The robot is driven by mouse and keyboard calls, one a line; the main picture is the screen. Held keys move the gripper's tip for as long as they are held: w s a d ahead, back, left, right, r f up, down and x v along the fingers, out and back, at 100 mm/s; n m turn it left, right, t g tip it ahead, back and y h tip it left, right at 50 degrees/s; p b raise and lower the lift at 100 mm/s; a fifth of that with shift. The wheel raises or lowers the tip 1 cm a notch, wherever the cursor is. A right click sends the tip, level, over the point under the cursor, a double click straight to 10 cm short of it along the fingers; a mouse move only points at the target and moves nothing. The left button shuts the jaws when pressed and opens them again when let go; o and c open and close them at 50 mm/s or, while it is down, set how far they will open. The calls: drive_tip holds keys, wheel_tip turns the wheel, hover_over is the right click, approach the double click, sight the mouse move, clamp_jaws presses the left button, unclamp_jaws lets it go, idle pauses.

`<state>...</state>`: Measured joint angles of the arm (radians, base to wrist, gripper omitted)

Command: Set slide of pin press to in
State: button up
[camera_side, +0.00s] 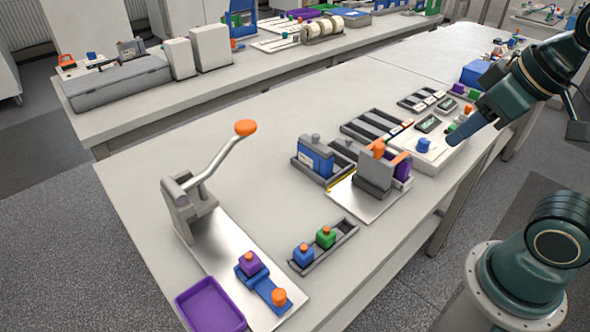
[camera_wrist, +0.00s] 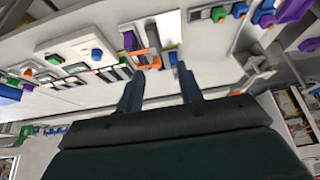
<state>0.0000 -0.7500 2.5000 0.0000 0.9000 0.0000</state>
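The pin press (camera_side: 188,205) stands at the near left of the bench in the side view, its lever with an orange knob (camera_side: 245,128) raised to the right. Its blue slide (camera_side: 262,283) lies on the metal base plate, out in front of the press column. An orange knob (camera_side: 278,297) is at the slide's outer end, and a purple block (camera_side: 250,264) sits at its inner end. My gripper (camera_side: 458,143) is far from the press, over the bench's right side. In the wrist view, its two fingers (camera_wrist: 159,70) are apart with nothing between them.
A tray with blue and green blocks (camera_side: 315,247) lies right of the press, and an empty purple bin (camera_side: 210,305) beside its base. A grey fixture with orange handles (camera_side: 375,170) and a white unit with a blue knob (camera_side: 424,148) stand nearer my gripper.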

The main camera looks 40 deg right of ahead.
drive_tip(key=shift+o, duration=0.7)
drive_tip(key=n+g, duration=0.6)
drive_tip(key=n, duration=0.9)
hover_over(279, 293)
wheel_tip(279, 293, down, 7)
drive_tip(key=shift+f, duration=0.1)
wheel_tip(279, 293, down, 14)
drive_tip(key=shift+r, duration=0.15)
drive_tip(key=shift+c, duration=0.4)
